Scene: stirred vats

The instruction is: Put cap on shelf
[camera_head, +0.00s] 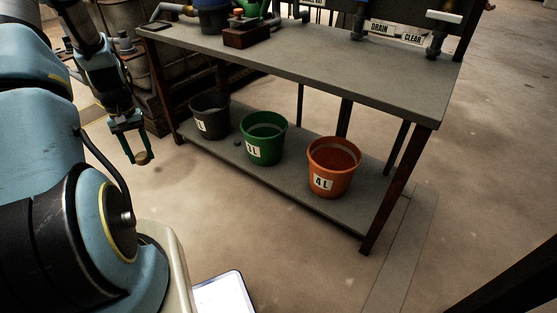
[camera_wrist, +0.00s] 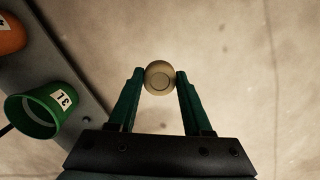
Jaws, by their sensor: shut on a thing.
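My gripper (camera_head: 132,147) hangs over the floor to the left of the bench. It is shut on a small round tan cap (camera_head: 143,157), which sits between the fingertips. The wrist view shows the round face of the cap (camera_wrist: 160,77) between the two green fingers (camera_wrist: 160,84). The lower shelf (camera_head: 290,193) of the bench is to the right of my gripper, with a clear gap of floor between them.
On the lower shelf stand a dark bucket (camera_head: 210,117), a green bucket (camera_head: 263,138) and an orange bucket (camera_head: 333,166). A small dark object (camera_head: 237,142) lies between the dark and green buckets. The bench top (camera_head: 330,75) overhangs the shelf; a leg (camera_head: 165,85) stands near my gripper.

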